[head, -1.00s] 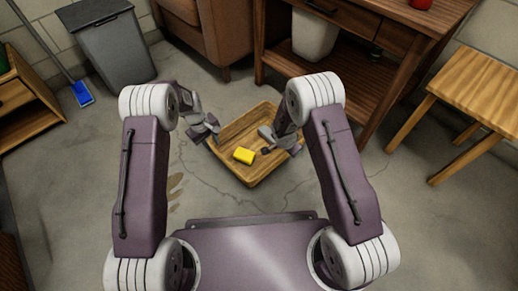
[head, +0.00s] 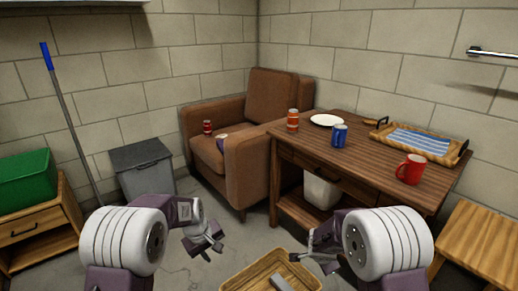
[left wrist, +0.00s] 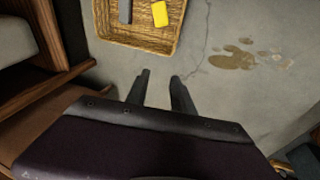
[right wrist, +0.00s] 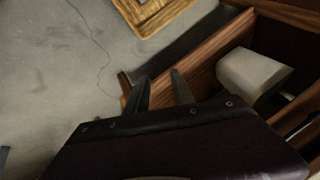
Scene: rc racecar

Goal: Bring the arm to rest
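My left gripper (head: 208,240) is raised above the floor, left of the wooden tray, in the head view. Its two fingers (left wrist: 162,88) stand apart with nothing between them in the left wrist view. My right gripper (head: 318,250) is held out to the upper right of the tray in the head view. Its fingers (right wrist: 161,90) are also apart and empty in the right wrist view. The wooden tray (head: 240,282) lies on the floor and is cut off by the head view's lower edge. A yellow block (left wrist: 160,14) and a grey block (left wrist: 125,12) lie in it.
A wooden table (head: 352,188) at right bears a red mug (head: 411,169), blue can (head: 339,135), plate (head: 327,120) and another tray. A brown armchair (head: 250,160), grey bin (head: 143,168) and low cabinet (head: 40,235) stand behind. A stool (head: 480,240) is at right.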

